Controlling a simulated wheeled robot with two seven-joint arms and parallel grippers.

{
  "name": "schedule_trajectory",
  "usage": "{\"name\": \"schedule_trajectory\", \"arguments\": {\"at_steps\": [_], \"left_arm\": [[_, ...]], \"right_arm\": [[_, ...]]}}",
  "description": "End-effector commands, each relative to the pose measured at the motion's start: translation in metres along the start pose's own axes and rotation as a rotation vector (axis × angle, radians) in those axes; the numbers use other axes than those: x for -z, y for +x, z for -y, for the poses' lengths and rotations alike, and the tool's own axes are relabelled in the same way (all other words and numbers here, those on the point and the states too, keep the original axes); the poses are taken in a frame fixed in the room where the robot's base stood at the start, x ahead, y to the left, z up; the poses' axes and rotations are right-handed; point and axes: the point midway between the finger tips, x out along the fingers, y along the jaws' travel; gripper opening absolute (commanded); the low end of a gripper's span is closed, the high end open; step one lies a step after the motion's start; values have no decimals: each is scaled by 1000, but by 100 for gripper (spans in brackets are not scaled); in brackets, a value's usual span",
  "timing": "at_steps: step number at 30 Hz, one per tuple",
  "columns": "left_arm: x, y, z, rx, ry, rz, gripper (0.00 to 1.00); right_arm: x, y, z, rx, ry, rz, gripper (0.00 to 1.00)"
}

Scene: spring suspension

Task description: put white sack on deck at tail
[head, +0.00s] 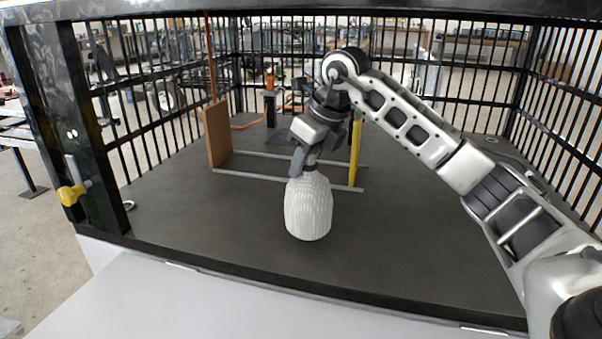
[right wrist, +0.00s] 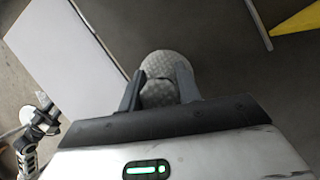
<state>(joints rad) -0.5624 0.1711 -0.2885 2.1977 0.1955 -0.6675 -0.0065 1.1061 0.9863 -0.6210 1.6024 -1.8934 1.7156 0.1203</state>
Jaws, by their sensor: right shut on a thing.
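The white sack (head: 308,208) is a ribbed, rounded bundle, upright over the dark grey deck (head: 410,230) near its front edge. My right gripper (head: 306,170) points down and is shut on the top of the sack. In the right wrist view the sack (right wrist: 160,66) shows between the two dark fingers (right wrist: 159,92). I cannot tell whether its underside touches the deck. My left gripper is not in the head view.
A brown board (head: 217,134), a yellow post (head: 355,152) and pale strips (head: 290,178) are on the deck behind the sack. Black barred walls enclose the sides and back. A white panel (head: 170,300) lies before the front edge. Deck right of the sack is clear.

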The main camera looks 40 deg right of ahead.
Motion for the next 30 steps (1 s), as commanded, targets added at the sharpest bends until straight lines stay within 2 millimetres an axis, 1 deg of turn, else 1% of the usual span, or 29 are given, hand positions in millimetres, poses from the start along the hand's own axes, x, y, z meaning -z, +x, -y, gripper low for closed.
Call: {"name": "schedule_trajectory", "arguments": {"at_steps": [8,13,18,21,23,30], "left_arm": [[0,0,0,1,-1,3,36],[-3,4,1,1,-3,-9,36],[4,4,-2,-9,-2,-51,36],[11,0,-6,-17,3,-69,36],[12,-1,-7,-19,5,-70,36],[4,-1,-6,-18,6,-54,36]], "right_arm": [[-13,3,-1,0,-1,5,0],[-3,19,0,1,-1,2,0],[3,34,0,0,-1,2,0],[4,35,0,1,-1,4,0],[3,35,0,1,-1,5,0],[4,37,0,1,-1,4,0]]}}
